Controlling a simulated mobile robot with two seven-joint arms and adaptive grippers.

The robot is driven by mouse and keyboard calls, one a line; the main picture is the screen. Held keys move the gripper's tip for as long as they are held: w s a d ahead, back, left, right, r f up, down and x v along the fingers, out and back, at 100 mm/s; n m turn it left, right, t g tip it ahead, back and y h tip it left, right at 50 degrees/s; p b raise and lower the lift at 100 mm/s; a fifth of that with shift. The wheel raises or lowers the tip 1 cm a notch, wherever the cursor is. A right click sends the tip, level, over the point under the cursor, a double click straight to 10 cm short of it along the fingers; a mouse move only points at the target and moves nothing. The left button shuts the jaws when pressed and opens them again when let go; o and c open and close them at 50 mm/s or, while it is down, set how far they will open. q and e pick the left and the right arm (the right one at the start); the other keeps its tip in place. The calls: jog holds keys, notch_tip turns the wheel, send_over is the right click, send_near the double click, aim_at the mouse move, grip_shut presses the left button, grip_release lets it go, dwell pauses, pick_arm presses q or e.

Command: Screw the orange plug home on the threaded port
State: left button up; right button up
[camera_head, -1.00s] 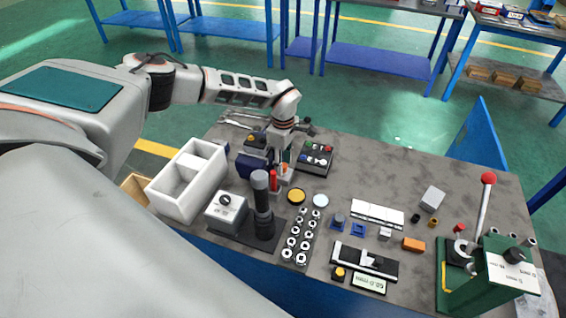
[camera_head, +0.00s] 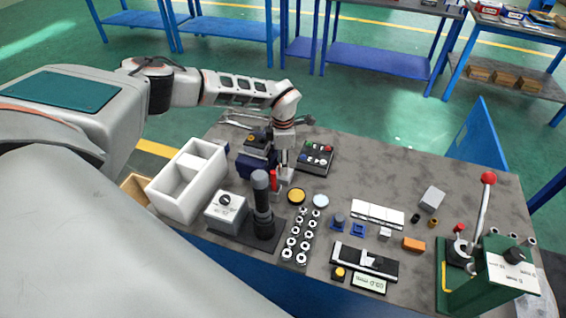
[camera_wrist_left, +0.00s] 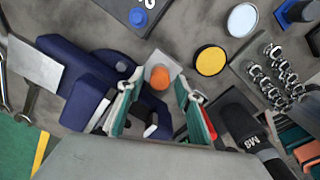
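The orange plug (camera_wrist_left: 160,77) shows in the left wrist view as a round orange end over a light grey block (camera_wrist_left: 165,62). The threads of the port are hidden. My left gripper (camera_wrist_left: 157,88) is open, with one teal-padded finger on each side of the plug; I cannot tell whether either touches it. In the head view my left gripper (camera_head: 284,168) points down beside the dark blue vise (camera_head: 252,164), and the plug is hidden there. The blue vise (camera_wrist_left: 85,72) lies left of the plug in the wrist view. My right gripper is out of view.
A white bin (camera_head: 190,182) is to the left, a button box (camera_head: 317,156) just right. A green lever press (camera_head: 490,265) stands far right. The back right tabletop is clear.

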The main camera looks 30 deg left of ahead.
pick_arm(q)
grip_shut()
jog(key=m, duration=0.5)
dwell(0.3)
jog(key=shift+m, duration=0.6)
jog(key=m, duration=0.4)
jog(key=shift+m, duration=0.8)
jog(key=m, duration=0.3)
jog(key=shift+m, duration=0.3)
